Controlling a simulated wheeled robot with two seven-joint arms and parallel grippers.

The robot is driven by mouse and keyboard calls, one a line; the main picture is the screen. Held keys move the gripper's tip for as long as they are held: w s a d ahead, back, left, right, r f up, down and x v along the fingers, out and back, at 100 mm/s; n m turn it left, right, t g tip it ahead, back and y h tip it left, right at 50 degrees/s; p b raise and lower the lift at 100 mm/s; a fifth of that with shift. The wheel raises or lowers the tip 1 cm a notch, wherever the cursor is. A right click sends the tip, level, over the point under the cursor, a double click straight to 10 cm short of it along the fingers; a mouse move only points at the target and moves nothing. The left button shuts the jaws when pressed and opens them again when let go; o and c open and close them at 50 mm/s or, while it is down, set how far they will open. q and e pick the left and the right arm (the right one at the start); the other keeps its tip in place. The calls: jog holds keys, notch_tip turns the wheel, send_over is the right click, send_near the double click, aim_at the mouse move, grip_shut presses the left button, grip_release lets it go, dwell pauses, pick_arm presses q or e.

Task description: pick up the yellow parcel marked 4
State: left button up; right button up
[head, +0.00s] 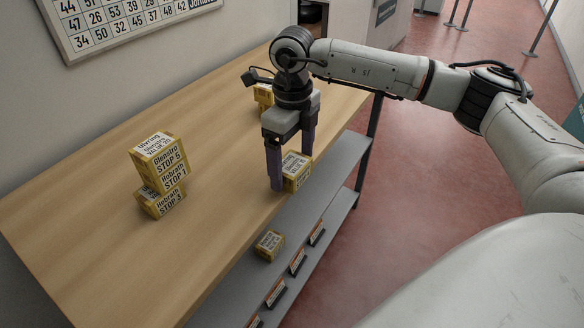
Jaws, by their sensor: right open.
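A yellow parcel (298,173) with a white label sits near the front edge of the wooden counter. Its label is too small to read, so I cannot tell its number. My right gripper (291,168) points down at this parcel and is open, with one finger in front of its left side and the other by its far side. I cannot tell whether the fingers touch it. A yellow stack at the left shows STOP 5 (160,149), STOP 1 (172,178) and STOP 3 (166,203). No 4 is legible anywhere. My left gripper is out of view.
Another yellow parcel (262,95) stands behind my right gripper, partly hidden. One more parcel (268,245) is on the grey lower shelf (318,207), near several dark label holders (298,262). The wooden counter (90,235) is bare at the front left.

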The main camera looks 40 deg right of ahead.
jog(key=shift+f, duration=0.7)
jog(key=shift+w, duration=0.1)
jog(key=c, duration=1.2)
